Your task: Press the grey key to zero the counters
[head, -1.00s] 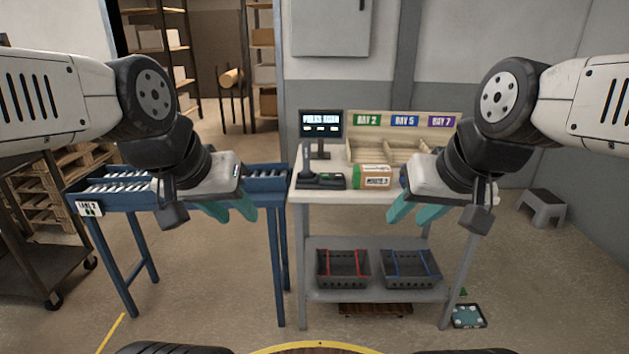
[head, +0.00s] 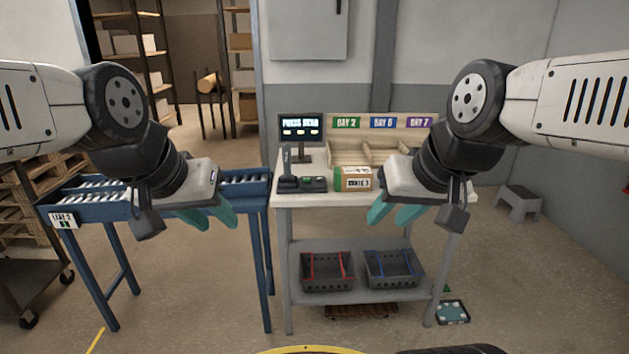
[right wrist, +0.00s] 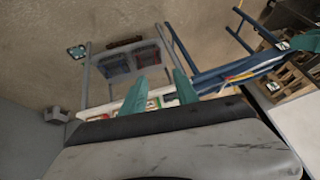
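A dark keypad or scanner base (head: 302,184) with an upright handle sits on the left of the white worktable (head: 300,200). It carries a green patch and small keys; I cannot make out a grey key. Behind it, a small screen (head: 300,129) reads "PRESS ZERO". My left gripper (head: 208,218) hangs left of the table in front of the roller conveyor, its teal fingers apart and empty. My right gripper (head: 395,215) is in front of the table's right half, teal fingers apart and empty; its fingers also show in the right wrist view (right wrist: 160,90). Neither gripper touches anything.
A green-and-tan box (head: 352,179) lies right of the keypad. A wooden sorter (head: 345,150) with day labels stands behind. A blue roller conveyor (head: 90,205) adjoins the table's left. A grey step stool (head: 516,203) stands right.

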